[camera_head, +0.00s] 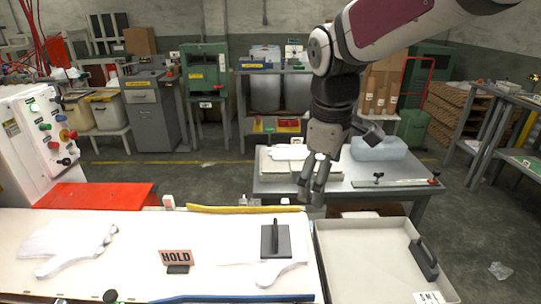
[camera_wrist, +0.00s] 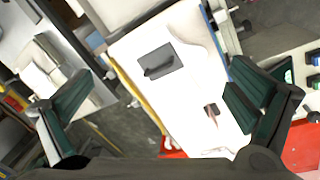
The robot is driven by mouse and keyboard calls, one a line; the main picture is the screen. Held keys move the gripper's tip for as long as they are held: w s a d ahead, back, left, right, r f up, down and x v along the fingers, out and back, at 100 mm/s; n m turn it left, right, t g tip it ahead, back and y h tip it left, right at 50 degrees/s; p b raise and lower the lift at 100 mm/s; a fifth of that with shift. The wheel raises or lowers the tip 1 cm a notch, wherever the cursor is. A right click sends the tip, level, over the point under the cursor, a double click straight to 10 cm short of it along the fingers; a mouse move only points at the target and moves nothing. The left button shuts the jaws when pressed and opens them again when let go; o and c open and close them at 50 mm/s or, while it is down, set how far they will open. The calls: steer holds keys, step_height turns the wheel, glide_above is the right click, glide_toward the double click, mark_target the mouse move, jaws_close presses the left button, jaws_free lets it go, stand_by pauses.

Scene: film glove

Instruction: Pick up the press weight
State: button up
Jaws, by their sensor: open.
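The press weight (camera_head: 276,241) looks like a dark grey square plate with an upright black handle. It rests flat on the white table (camera_head: 130,225), near its right end. In the wrist view the press weight (camera_wrist: 157,60) lies in the upper middle, between the directions of my fingers and farther off. My gripper (camera_head: 313,192) hangs above and beyond the weight, slightly right of it in the head view. It is open and empty; its two green-padded fingers show wide apart in the wrist view (camera_wrist: 158,88).
A grey tray (camera_head: 362,230) with a dark-handled piece (camera_head: 424,258) is right. A rear bench (camera_head: 345,186) holds blocks.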

mark_target(276, 228)
steer(key=w+a+f+n+g+b, duration=0.25)
steer(key=w+a+f+n, duration=0.45)
steer(key=w+f, duration=0.5)
steer(key=shift+m+t+y, duration=0.3)
steer(key=shift+m+t, duration=0.05)
steer(key=shift+m, duration=0.05)
steer(key=f, duration=0.6)
steer(key=s+a+f+b, duration=0.1)
steer(key=f, duration=0.2)
steer(key=shift+f, duration=0.4)
steer(key=shift+a+f, duration=0.2)
steer(key=shift+f, duration=1.15)
steer(key=shift+a+f, duration=0.15)
steer(key=shift+f, duration=1.15)
steer(key=shift+c, duration=0.6)
steer(key=c, duration=1.5)
steer(key=shift+r, duration=0.15)
steer(key=shift+c, duration=0.2)
